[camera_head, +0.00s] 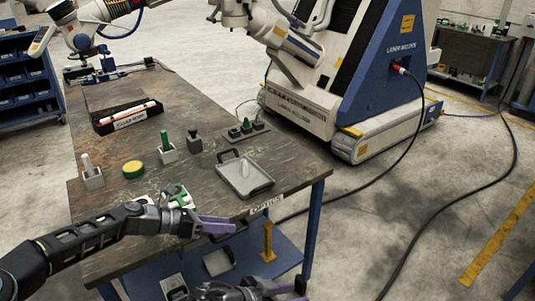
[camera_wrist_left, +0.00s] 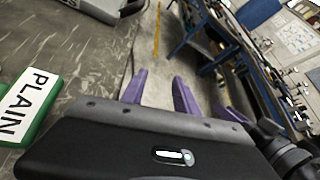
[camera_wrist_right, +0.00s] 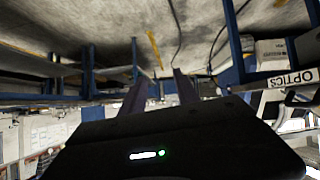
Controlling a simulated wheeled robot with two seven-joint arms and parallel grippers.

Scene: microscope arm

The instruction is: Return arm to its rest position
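My left gripper (camera_head: 218,224) is over the near edge of the workbench, close to a white-and-green item. In the left wrist view its two purple fingers (camera_wrist_left: 160,90) are apart with nothing between them. My right gripper (camera_head: 292,289) is low at the bottom of the head view, below the bench top and partly cut off. In the right wrist view its fingers (camera_wrist_right: 160,88) are apart and empty. The large white jointed arm (camera_head: 285,42) of a blue-and-white wheeled machine (camera_head: 352,70) hangs behind the bench. Its upper end is cut off.
The dark workbench (camera_head: 212,110) holds a grey tray (camera_head: 268,182), a yellow round tin (camera_head: 133,169), small stands and a black box (camera_head: 122,122). A green block marked PLAIN (camera_wrist_left: 32,105) lies by my left gripper. Cables cross the floor at right.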

